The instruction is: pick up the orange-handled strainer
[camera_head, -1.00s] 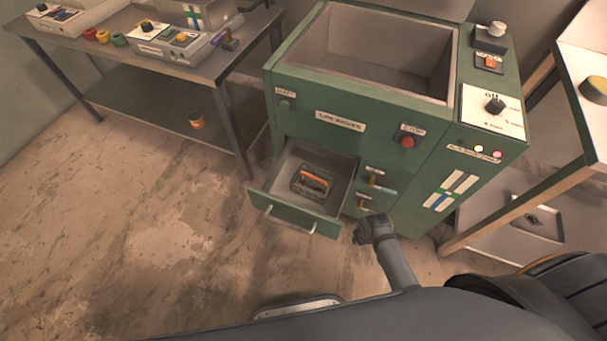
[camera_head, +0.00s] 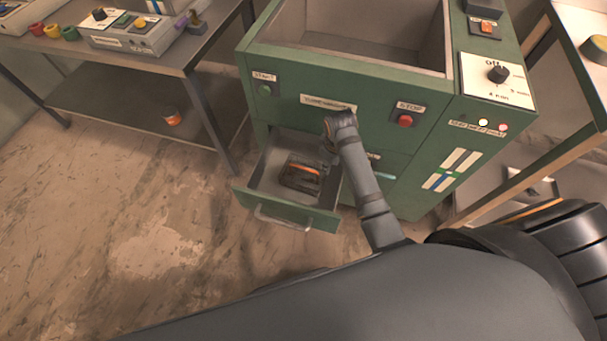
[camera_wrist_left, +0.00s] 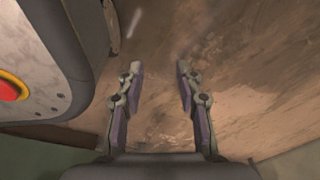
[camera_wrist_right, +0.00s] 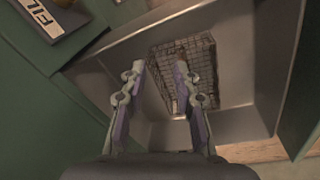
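The orange-handled strainer (camera_head: 301,176) lies inside the open drawer (camera_head: 322,217) of the green machine. In the right wrist view its dark wire mesh basket (camera_wrist_right: 178,60) shows beyond my fingers; the fingers partly cover it, and its handle is hard to make out there. My right gripper (camera_head: 331,140) is over the back right part of the drawer, apart from the strainer. In the right wrist view my right gripper (camera_wrist_right: 158,75) is open and empty. My left gripper (camera_wrist_left: 160,75) is open and empty above the bare floor.
The green machine (camera_head: 330,90) has an open basin on top and a red stop button (camera_head: 405,121) on its front. A metal table (camera_head: 180,55) with devices stands at the left. A wooden-framed table (camera_head: 560,140) stands at the right. Floor in front of the drawer is clear.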

